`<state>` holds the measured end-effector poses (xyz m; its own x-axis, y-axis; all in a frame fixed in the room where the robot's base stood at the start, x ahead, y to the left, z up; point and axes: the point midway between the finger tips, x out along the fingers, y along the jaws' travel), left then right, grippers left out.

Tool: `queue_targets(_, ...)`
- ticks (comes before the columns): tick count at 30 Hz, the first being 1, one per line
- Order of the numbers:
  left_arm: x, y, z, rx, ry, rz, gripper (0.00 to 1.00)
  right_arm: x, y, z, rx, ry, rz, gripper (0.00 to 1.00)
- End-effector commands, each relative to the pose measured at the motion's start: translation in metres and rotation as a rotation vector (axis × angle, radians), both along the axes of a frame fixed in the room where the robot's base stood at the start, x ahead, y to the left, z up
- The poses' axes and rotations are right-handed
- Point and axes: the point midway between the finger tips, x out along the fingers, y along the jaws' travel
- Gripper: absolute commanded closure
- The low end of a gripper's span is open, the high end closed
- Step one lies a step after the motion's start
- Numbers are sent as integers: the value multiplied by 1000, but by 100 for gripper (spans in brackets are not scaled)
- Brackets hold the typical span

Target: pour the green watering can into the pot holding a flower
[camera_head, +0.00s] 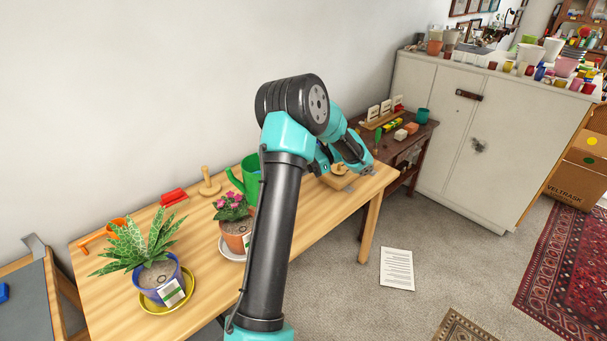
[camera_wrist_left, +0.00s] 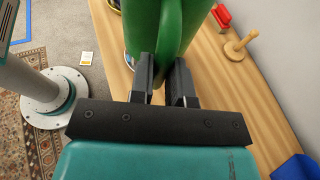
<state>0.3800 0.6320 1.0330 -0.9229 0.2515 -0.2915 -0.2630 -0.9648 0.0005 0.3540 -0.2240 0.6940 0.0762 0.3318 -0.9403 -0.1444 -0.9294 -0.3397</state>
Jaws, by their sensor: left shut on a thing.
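The green watering can (camera_head: 250,168) stands behind the flower plant in the head view, roughly upright, its spout to the left. My arm link and the plant hide its handle and base, so I cannot tell whether it touches the table. In the left wrist view my left gripper (camera_wrist_left: 162,80) is shut on the green handle of the watering can (camera_wrist_left: 180,25). In the head view the arm hides those fingers. The terracotta pot (camera_head: 236,234) holds a pink flower (camera_head: 232,203) and stands on a white saucer, just in front of the can. My right gripper is not in view.
The wall is close behind. A paper (camera_head: 397,268) lies on the floor.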

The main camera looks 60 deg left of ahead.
Motion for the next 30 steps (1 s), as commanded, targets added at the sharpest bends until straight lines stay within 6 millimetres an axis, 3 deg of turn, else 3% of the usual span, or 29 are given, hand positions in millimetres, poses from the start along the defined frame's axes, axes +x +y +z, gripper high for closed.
queue_targets(13, 0, 0, 1, 1, 0, 14, 100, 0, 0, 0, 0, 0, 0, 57)
queue_targets(23, 5, -1, -5, -38, -144, 13, 100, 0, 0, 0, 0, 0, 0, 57)
queue_targets(30, 5, -1, 2, -48, -184, 13, 100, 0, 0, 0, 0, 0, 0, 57)
